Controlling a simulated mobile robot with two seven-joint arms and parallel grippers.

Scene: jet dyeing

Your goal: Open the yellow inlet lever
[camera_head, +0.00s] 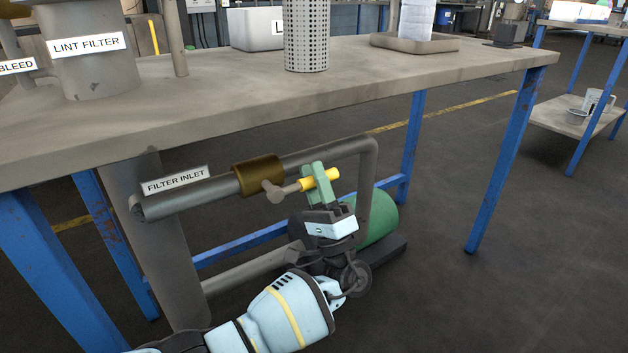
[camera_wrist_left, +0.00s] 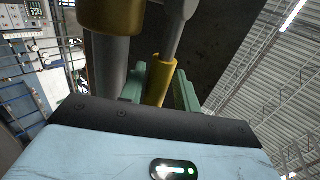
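The yellow inlet lever (camera_head: 306,184) sticks out to the right from a brass valve body (camera_head: 257,175) on the grey filter inlet pipe (camera_head: 212,191). A grey stem joins its yellow grip to the valve. My left gripper (camera_head: 319,178) is at the yellow grip, and one green finger covers part of it. In the left wrist view, the yellow grip (camera_wrist_left: 160,82) lies between the two green fingers, which look close against it at their tips. The brass valve body also shows at the top of that view (camera_wrist_left: 112,14). My right gripper is not in view.
The pipe runs under a worktable (camera_head: 250,95) with blue legs (camera_head: 497,160) and bends down on the right. A green cylinder (camera_head: 377,222) stands behind my left gripper. A "FILTER INLET" label (camera_head: 175,181) is above the pipe.

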